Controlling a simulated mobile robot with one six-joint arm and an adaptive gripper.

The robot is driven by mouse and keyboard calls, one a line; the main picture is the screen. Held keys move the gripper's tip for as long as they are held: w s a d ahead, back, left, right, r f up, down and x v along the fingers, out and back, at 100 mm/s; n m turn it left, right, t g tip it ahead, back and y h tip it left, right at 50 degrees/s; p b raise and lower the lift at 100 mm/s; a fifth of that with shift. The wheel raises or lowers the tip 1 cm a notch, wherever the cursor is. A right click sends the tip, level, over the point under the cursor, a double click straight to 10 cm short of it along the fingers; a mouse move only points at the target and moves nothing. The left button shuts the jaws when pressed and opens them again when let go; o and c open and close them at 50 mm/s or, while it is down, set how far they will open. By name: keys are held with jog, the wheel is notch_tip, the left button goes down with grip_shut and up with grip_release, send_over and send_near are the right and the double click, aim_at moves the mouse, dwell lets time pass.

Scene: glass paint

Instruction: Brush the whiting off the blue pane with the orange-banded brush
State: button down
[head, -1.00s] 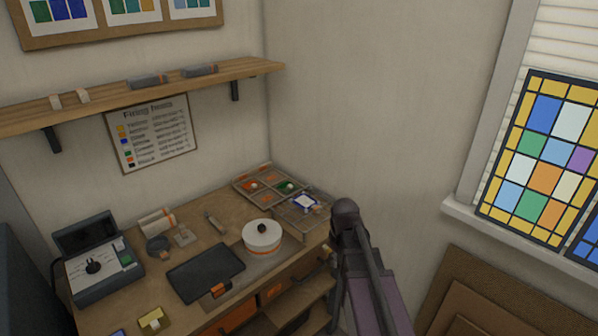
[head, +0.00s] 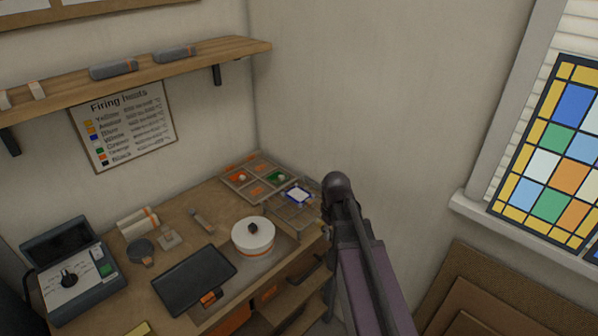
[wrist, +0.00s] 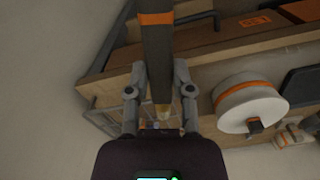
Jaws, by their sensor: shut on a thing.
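My gripper (wrist: 158,78) is shut on the orange-banded brush (wrist: 157,50), a dark grey bar with an orange band near its top in the wrist view. A pale tip shows at its lower end, between the fingers. The blue pane (head: 289,193) lies on a wire rack (head: 291,214) at the bench's right end in the head view. White covers its middle, and blue shows at its edges. In the head view my arm hides the gripper and brush.
A white lidded pot (head: 253,240) with an orange band stands left of the rack. A divided tray (head: 236,184) lies behind the rack. A dark flat slab (head: 194,279) and a control box (head: 72,279) are further left. The wall is close on the right.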

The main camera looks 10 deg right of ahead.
jog(key=shift+a, duration=0.2)
jog(key=shift+w+a, duration=0.15)
jog(key=shift+w, duration=0.25)
jog(key=w+a+r+m+t+y+b, duration=0.1)
jog(key=w+r+m+y, duration=0.3)
jog(key=w+m, duration=0.5)
jog(key=w+a+r+m+t+y, duration=0.1)
jog(key=w+a+r+m+y, duration=0.2)
jog(key=w+m+y, duration=0.4)
jog(key=w+m, duration=0.3)
jog(key=w, duration=0.1)
jog(key=shift+w+r+t+y+b, duration=0.35)
jog(key=shift+w+r+t+y, duration=0.05)
jog(key=shift+f, duration=0.1)
